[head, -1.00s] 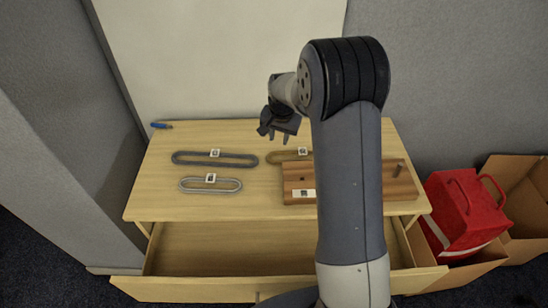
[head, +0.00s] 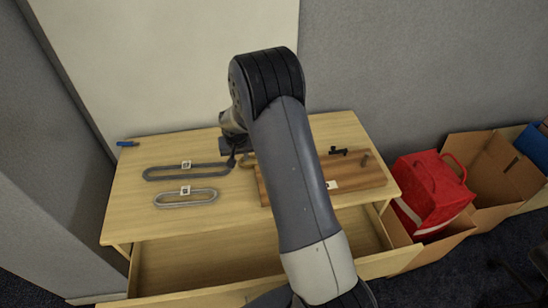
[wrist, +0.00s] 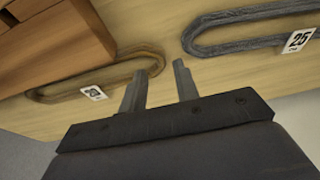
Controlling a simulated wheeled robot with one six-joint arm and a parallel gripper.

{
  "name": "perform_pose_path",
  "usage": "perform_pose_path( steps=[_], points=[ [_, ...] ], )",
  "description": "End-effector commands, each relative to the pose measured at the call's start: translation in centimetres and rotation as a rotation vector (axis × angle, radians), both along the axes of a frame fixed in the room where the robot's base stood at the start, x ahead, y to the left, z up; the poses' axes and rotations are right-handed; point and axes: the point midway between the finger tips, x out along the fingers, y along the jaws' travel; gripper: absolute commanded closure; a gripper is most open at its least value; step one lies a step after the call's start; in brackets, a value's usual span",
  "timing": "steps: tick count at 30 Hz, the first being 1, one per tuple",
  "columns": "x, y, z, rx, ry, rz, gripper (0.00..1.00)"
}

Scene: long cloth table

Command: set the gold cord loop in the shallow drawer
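The gold cord loop (wrist: 68,92) lies flat on the table, with a white tag on it. In the head view only a piece of the loop (head: 247,162) shows beside my arm, which hides the rest. My gripper (wrist: 158,70) is open and empty, its fingers pointing at the table near the loop's rounded end. That end shows between the fingertips in the wrist view; I cannot tell how high they are above it. In the head view my gripper (head: 233,158) is partly hidden. The shallow drawer (head: 190,262) is pulled open below the table's front edge and its visible floor is bare.
A dark grey loop (head: 160,178) and a light grey loop (head: 172,204) lie on the left. A wooden block (head: 355,180) with a peg stands on the right, close to the gold loop. Behind it is a small black object (head: 340,151). A blue item (head: 127,144) lies far left.

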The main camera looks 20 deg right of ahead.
Motion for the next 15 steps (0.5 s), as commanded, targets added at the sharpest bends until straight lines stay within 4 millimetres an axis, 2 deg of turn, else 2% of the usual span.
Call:
perform_pose_path(
  steps=[7,15],
  points=[
    [0.7,-0.3,-2.6,0.0,0.001,0.0,0.7],
    [0.8,-0.3,-3.0,0.0,0.0,0.0,0.7]
  ],
)
